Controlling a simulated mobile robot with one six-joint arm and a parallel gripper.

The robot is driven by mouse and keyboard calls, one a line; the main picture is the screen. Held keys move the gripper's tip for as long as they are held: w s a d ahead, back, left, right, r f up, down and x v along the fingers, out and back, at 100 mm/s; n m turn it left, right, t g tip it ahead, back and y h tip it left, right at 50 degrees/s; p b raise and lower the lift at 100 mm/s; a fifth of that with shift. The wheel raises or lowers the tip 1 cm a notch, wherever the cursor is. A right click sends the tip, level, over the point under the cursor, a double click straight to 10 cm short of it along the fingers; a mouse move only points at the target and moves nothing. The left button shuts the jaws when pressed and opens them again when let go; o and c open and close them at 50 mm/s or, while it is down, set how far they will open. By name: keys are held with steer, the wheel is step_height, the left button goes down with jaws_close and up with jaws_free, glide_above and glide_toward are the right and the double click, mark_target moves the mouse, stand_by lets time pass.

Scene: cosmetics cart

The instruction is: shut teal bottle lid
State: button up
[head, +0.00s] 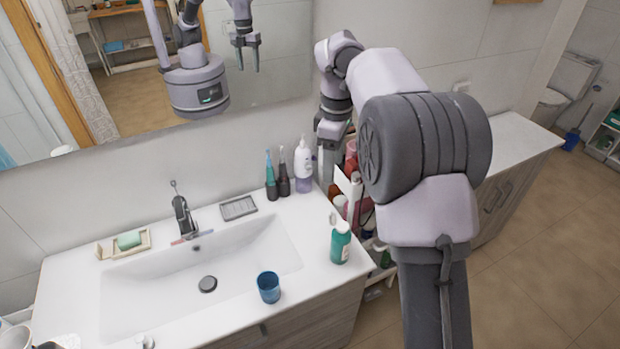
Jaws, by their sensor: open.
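The teal bottle (340,247) stands upright on the right end of the white counter, near its edge. Its top is pale, and a small white lid (333,218) seems to stick up at the top's left side, tilted open; the detail is small. My gripper (328,172) points down behind and above the bottle, near the wall and the cart, apart from the bottle. It is open, and nothing shows between its fingers. My arm hides part of the area to the right of the bottle.
A blue cup (268,287) stands on the counter's front edge. A white pump bottle (303,168) and two dark-based toothbrushes or bottles stand at the back. The cart (350,187) with several cosmetics is beside the counter, partly hidden by my arm. The sink basin (150,290) is empty.

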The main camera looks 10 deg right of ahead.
mark_target(330, 213)
step_height(330, 213, down, 18)
steer(key=b, duration=0.5)
steer(key=shift+r+b, duration=0.2)
steer(key=shift+b, duration=0.15)
steer(key=shift+c, duration=0.4)
jaws_close()
